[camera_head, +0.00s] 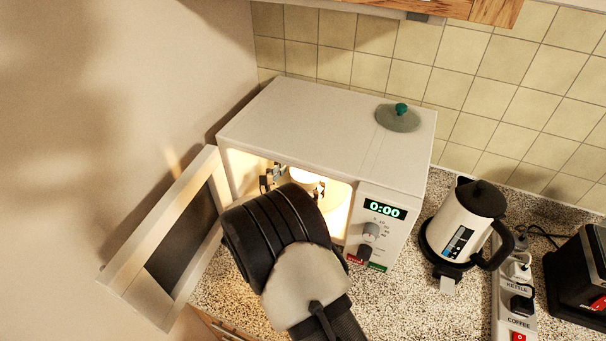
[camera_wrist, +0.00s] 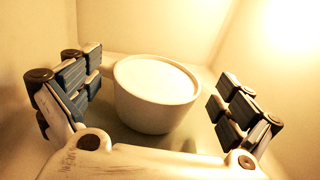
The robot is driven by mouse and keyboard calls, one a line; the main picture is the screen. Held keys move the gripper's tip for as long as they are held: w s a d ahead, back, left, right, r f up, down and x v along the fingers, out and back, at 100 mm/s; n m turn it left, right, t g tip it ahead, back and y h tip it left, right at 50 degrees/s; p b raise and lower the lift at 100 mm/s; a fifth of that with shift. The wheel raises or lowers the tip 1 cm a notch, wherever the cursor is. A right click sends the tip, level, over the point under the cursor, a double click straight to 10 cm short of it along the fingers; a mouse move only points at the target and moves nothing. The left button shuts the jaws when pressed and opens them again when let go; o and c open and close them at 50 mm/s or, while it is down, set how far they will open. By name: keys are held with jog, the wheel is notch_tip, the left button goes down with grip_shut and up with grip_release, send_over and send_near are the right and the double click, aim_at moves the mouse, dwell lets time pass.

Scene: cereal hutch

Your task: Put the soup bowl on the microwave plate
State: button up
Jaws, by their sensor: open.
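The white soup bowl (camera_wrist: 155,100) is inside the lit microwave (camera_head: 300,125), upright, with a pale surface filling its top. In the head view only a bright part of the bowl (camera_head: 305,177) shows past my wrist. The bowl rests on or just over a smooth, slightly glassy surface, the microwave plate (camera_wrist: 192,142), whose edge I cannot make out clearly. My gripper (camera_wrist: 160,78) reaches in through the open door. Its two fingers stand wide apart on either side of the bowl, with visible gaps. In the head view my gripper (camera_head: 293,184) is partly hidden by my wrist.
The microwave door (camera_head: 165,235) hangs open at the left, near the wall. A glass lid with a green knob (camera_head: 401,111) lies on the microwave's top. A kettle (camera_head: 466,220), a power strip (camera_head: 516,290) and a black appliance (camera_head: 582,275) stand to the right. The microwave walls closely surround my gripper.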

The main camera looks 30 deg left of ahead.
jog(key=s+p, duration=0.1)
jog(key=s, duration=1.1)
jog(key=shift+a+r+p, duration=0.2)
jog(key=shift+r+p, duration=0.05)
jog(key=shift+p, duration=0.05)
